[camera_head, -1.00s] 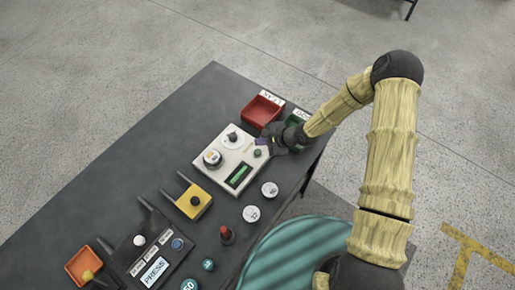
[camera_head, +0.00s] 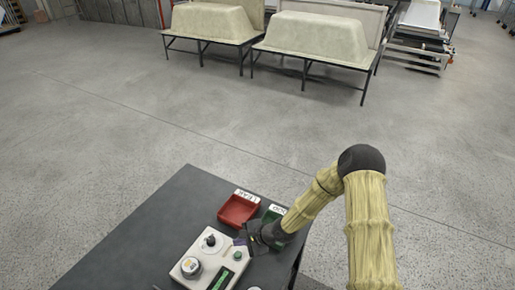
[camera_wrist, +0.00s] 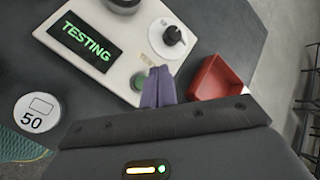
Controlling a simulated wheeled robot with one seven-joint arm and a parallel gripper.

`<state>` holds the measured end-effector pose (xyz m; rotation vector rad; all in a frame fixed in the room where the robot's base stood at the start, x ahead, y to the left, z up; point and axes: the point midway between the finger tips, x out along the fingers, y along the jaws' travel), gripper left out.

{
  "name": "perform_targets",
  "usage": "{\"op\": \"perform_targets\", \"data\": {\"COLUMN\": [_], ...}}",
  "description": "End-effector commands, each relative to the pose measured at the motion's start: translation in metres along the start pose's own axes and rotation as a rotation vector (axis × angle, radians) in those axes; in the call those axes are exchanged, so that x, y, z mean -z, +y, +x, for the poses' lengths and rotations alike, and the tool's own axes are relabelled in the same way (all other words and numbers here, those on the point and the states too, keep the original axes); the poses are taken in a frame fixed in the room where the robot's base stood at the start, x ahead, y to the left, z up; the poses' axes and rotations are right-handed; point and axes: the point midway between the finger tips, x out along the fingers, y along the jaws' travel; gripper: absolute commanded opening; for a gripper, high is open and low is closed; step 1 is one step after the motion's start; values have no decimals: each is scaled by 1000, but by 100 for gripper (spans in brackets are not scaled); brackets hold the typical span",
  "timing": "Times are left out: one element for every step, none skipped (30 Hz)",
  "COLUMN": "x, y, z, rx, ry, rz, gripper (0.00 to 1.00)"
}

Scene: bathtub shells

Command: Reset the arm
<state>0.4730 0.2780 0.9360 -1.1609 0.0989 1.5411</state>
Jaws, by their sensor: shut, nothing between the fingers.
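My gripper (camera_head: 242,239) is shut and empty at the right edge of the white tester box in the head view. In the wrist view its purple fingertips (camera_wrist: 159,88) are together beside a green button (camera_wrist: 138,82) on the box; I cannot tell whether they touch it. The white tester box (camera_head: 181,277) sits on the dark table and carries a round knob (camera_head: 210,240). Its display (camera_wrist: 85,43) reads TESTING in green letters in the wrist view. My arm reaches in from the right, bent at a high elbow.
A red tray (camera_head: 238,210) and a green tray (camera_head: 272,214), partly hidden by my gripper, stand at the table's far end. A white disc marked 50 (camera_wrist: 38,112) lies left in the wrist view. Bathtub shells (camera_head: 316,38) rest on stands beyond open floor.

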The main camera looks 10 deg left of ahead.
Motion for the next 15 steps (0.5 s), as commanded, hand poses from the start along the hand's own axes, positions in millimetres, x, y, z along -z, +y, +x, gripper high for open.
{"op": "perform_targets", "data": {"x": [0,0,1,2,3,6,8,11,15,19,22,27,30,33,37], "y": [0,0,-1,-1,-2,-2,-3,-3,-4,-5,-6,-6,-6,-6,-7], "z": [0,-1,-2,-4,-7,-12,-17,-23,-32,-40,-49,-62,-72,-82,-96], "rx": [0,-1,-2,-5,-9,-17,-25,-35,-52,-66,-82,-105,-125,-145,-171], "ry": [0,2,7,13,22,38,55,74,102,126,152,185,211,236,267], "rz": [-1,-3,-10,-18,-31,-55,-78,-103,-144,-178,-212,-262,-299,-332,-377], "gripper": [0,0,0,0,0,0,0,0,0,0,0,0,0,0,0]}}
